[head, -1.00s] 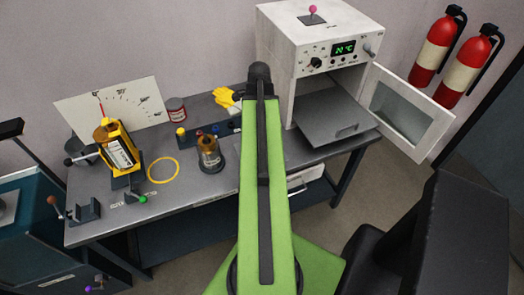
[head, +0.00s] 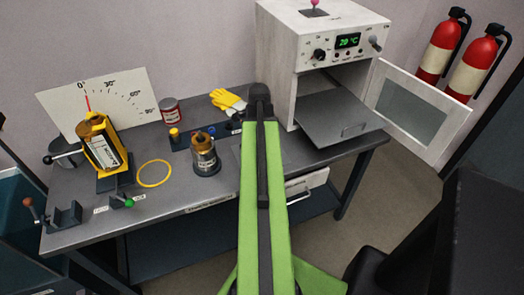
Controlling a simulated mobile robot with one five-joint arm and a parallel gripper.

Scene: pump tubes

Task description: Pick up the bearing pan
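I cannot tell for sure which thing is the bearing pan. A metal cylinder with a brown top (head: 205,158) stands upright on the grey workbench (head: 230,188), left of my arm. A yellow tilted holder (head: 101,148) with a white label and a brown top stands further left. A flat grey tray (head: 338,128) juts from the open oven. My gripper is not visible beyond the arm's dark end.
The white oven (head: 328,50) has its door (head: 418,105) swung open to the right. A yellow ring (head: 154,185), a red can (head: 170,110), yellow gloves (head: 228,101) and an angle board (head: 130,95) are on the bench. Fire extinguishers (head: 473,66) hang at right. The bench's front middle is clear.

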